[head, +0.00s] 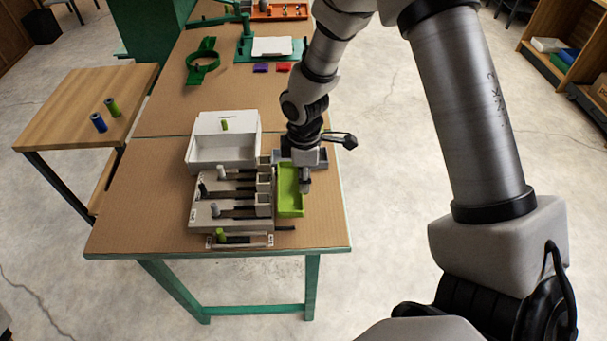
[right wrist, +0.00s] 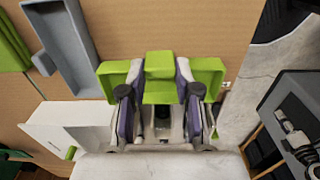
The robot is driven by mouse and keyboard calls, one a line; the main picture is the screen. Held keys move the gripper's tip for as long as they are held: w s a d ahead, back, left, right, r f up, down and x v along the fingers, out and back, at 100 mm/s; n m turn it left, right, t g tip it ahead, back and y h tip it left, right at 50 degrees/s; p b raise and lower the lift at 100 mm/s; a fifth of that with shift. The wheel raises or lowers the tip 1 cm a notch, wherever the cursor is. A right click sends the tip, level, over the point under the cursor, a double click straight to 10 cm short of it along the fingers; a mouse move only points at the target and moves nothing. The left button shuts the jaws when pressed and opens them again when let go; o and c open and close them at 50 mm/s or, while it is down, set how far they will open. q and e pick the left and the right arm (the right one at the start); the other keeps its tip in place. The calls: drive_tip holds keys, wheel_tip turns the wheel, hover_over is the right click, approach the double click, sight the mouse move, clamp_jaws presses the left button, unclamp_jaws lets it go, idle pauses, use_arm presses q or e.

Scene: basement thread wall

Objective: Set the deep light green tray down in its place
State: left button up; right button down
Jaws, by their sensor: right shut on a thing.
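The deep light green tray (head: 287,203) is at the right side of the near worktable, just right of the grey thread rack (head: 204,216). My right gripper (head: 304,184) comes down from above and is shut on the tray's right wall. In the right wrist view the green tray (right wrist: 205,72) shows between and beside the fingers (right wrist: 161,85). I cannot tell whether its underside touches the table. My left gripper is out of view.
A grey tray (right wrist: 72,65) lies just behind the green one. A white open box (head: 222,155) stands behind the rack, which holds several spools. The table's right edge is close to the green tray. A wooden side table (head: 75,100) with two spools stands at left.

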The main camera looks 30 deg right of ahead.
drive_tip(key=shift+f, duration=0.15)
drive_tip(key=shift+f+b, duration=0.85)
drive_tip(key=shift+f, duration=0.75)
drive_tip(key=c, duration=0.7)
unclamp_jaws()
wheel_tip(320, 180, up, 7)
drive_tip(key=p, duration=0.7)
drive_tip(key=shift+r+p, duration=0.2)
drive_tip(key=shift+p, duration=0.1)
drive_tip(key=shift+f, duration=0.15)
